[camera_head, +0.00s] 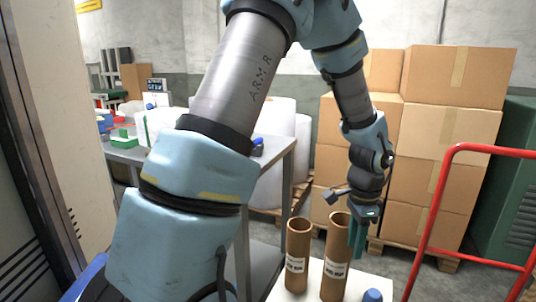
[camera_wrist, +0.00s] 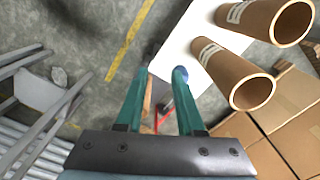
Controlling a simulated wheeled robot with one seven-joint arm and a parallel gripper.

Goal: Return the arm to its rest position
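My arm reaches up and over in the head view, with its end hanging down at the right of the middle. My gripper (camera_head: 357,240) has green fingers pointing down, just right of the taller cardboard tube. In the wrist view my gripper (camera_wrist: 164,75) shows its two fingers apart, with floor visible between them and nothing held. Two brown cardboard tubes with white labels, the shorter one (camera_head: 298,255) and the taller one (camera_head: 335,262), stand upright on a white surface (camera_head: 272,292). A small blue item (camera_head: 373,295) is at that surface's front right.
Cardboard boxes (camera_head: 440,130) are stacked on a pallet behind. A red tubular rail (camera_head: 435,215) stands at the right, before a green cabinet (camera_head: 505,190). A workbench (camera_head: 275,150) with assorted items is at the left. Grey floor with a yellow line (camera_wrist: 130,40) is open.

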